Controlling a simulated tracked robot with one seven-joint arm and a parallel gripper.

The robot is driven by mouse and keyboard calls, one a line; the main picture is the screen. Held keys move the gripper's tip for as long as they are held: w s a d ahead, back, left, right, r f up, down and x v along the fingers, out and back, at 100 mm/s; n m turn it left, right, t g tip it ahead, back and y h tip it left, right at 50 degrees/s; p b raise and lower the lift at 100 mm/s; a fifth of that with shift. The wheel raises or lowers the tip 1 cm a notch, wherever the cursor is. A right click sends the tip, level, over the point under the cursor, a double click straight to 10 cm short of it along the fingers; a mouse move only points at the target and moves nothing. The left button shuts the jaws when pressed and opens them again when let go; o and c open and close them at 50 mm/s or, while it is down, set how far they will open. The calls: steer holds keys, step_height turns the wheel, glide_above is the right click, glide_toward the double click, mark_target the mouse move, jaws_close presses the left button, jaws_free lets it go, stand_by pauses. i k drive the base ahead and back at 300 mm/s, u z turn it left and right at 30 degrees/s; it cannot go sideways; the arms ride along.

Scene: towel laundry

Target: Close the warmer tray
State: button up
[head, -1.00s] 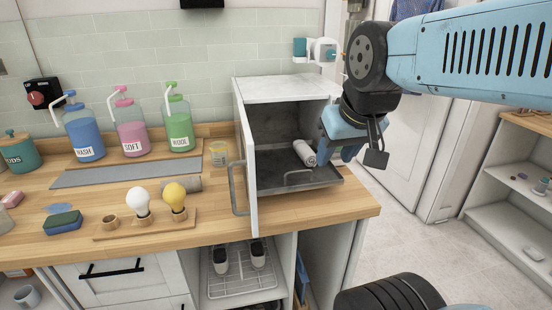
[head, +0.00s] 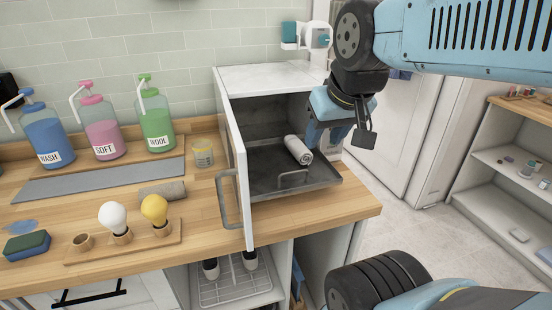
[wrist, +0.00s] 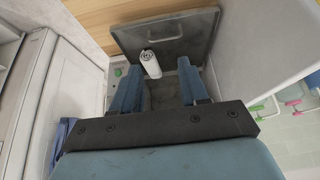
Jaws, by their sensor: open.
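The warmer is a white box (head: 268,76) on the wooden counter, with its door (head: 238,178) swung open on the left. Its grey metal tray (head: 265,181) sticks out of the front, with a wire handle (head: 292,178) on its front part. A white rolled towel (head: 298,149) lies on the tray. My gripper (head: 327,138) is open and empty, at the tray's right side near the towel. In the wrist view, my gripper (wrist: 156,76) has its fingers apart, with the towel (wrist: 150,63) showing between them and the tray (wrist: 185,40) beyond. Contact with the tray cannot be told.
The open door's handle (head: 226,203) projects left over the counter. A white shelf unit (head: 510,205) stands at right, across open floor.

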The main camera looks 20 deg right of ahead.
mark_target(274, 172)
steer(key=z, duration=1.25)
steer(key=k, duration=1.8)
steer(key=u, duration=0.65)
steer(key=i, duration=1.05)
